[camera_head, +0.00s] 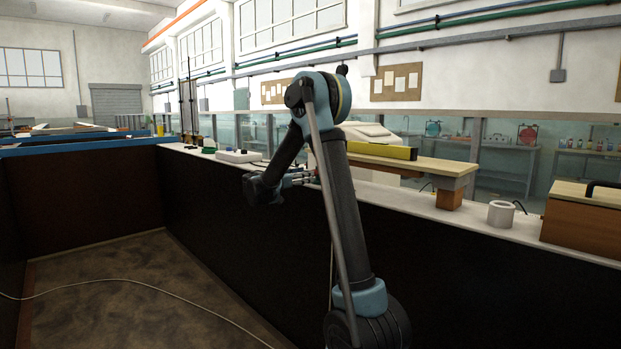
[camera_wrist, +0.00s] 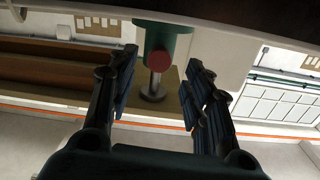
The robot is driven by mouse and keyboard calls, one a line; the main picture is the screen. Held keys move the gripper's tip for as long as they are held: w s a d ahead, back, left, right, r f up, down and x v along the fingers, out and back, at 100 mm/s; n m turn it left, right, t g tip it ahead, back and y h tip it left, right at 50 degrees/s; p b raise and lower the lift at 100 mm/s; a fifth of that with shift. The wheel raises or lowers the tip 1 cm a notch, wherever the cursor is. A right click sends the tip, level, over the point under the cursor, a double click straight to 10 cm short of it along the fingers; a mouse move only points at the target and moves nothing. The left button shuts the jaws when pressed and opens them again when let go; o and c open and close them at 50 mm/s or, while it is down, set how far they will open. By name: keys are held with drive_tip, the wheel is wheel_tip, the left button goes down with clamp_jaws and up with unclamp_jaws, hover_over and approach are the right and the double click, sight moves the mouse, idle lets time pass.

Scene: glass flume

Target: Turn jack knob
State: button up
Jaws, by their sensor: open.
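In the wrist view, a green jack body (camera_wrist: 176,40) with a round red knob (camera_wrist: 158,60) facing the camera shows at the top middle. A short metal post (camera_wrist: 153,90) adjoins it. My gripper (camera_wrist: 162,70) is open, with one finger left and one right of the red knob. No finger visibly touches the knob; the depth between them is hard to judge. In the head view, my gripper (camera_head: 300,178) reaches over the white ledge from my arm's dark wrist. The jack cannot be made out there, behind or beside my arm.
A white ledge (camera_head: 400,197) tops the dark wall. On it stand a yellow level (camera_head: 380,150) on a wooden beam (camera_head: 425,164), a white ring (camera_head: 501,213), a wooden box (camera_head: 583,222) and a white device (camera_head: 238,156). A cable (camera_head: 130,281) crosses the trough floor.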

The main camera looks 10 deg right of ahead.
drive_tip(key=shift+x, duration=2.3)
drive_tip(key=c, duration=1.1)
